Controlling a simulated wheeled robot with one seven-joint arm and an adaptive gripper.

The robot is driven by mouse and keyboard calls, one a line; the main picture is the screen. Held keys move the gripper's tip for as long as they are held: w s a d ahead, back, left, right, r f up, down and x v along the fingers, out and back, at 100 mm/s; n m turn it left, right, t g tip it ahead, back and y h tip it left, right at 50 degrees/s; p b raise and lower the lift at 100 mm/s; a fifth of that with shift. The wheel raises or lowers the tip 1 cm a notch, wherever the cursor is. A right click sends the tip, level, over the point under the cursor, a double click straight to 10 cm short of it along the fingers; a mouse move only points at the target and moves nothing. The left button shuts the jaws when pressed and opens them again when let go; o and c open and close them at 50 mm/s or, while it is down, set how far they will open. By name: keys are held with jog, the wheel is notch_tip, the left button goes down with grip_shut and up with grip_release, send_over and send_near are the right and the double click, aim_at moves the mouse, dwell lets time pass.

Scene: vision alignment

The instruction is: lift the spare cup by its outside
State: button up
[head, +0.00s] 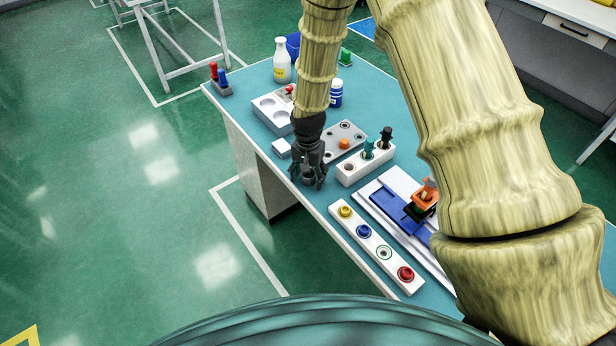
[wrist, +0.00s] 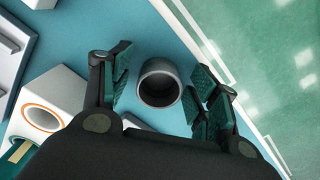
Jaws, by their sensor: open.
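The spare cup (wrist: 159,84) is a dark grey, hollow round cup standing on the teal table top, its open mouth facing the wrist camera. In the wrist view it lies between the two fingers of my gripper (wrist: 163,88), with a gap on each side. In the head view my gripper (head: 309,183) points down near the table's left edge, and the cup (head: 307,178) is mostly hidden by the fingers. My gripper is open and empty. The finger pads are dark green and ribbed.
A white block with yellow, blue and red rings (head: 384,252) lies in front. A grey plate with an orange knob (head: 354,131) and a white block with dark pegs (head: 350,177) stand to the right. A small white box (head: 281,149) is behind left. The table edge is close.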

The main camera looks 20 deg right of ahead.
jog(key=shift+w+f, duration=0.1)
jog(key=shift+f, duration=0.05)
jog(key=shift+c, duration=0.4)
jog(key=c, duration=0.8)
jog(key=shift+o, duration=0.2)
jog(key=shift+r, duration=0.2)
